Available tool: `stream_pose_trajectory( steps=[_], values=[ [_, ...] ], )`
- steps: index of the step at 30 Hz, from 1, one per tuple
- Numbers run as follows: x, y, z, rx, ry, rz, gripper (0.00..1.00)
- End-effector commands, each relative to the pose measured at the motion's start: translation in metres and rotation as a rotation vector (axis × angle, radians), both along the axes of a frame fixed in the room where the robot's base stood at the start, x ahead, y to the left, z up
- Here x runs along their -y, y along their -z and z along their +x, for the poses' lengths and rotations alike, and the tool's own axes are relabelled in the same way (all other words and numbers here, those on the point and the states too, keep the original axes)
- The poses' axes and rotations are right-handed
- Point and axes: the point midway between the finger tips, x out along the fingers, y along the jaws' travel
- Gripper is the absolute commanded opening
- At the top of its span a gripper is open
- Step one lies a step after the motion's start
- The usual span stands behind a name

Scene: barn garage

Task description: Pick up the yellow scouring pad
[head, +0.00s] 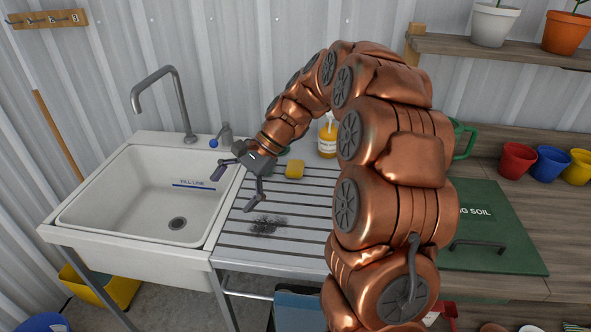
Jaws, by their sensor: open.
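The yellow scouring pad (295,169) is a small yellow block on the ribbed draining board (302,215), toward its back. It shows just right of my gripper (236,187). My gripper is open and empty, its fingers spread over the left side of the draining board near the sink edge. The pad is outside the fingers. How high the gripper is above the board is hard to tell.
A white sink (95,213) with a tall tap (165,95) is at left. A yellow-orange bottle (327,138) stands behind the pad. A dark smudge (266,226) marks the board. A green lid (490,230) and coloured pots (517,160) are at right.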

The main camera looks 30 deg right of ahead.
Motion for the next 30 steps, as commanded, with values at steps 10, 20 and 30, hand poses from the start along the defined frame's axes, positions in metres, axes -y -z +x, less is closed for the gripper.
stream_pose_trajectory(
  steps=[10,20,30],
  values=[
    [0.094,0.027,0.083,-0.102,0.349,0.201,1.00],
    [0.211,0.070,0.127,-0.184,0.668,0.380,1.00],
    [0.308,0.114,0.131,-0.244,0.897,0.508,1.00]
  ],
)
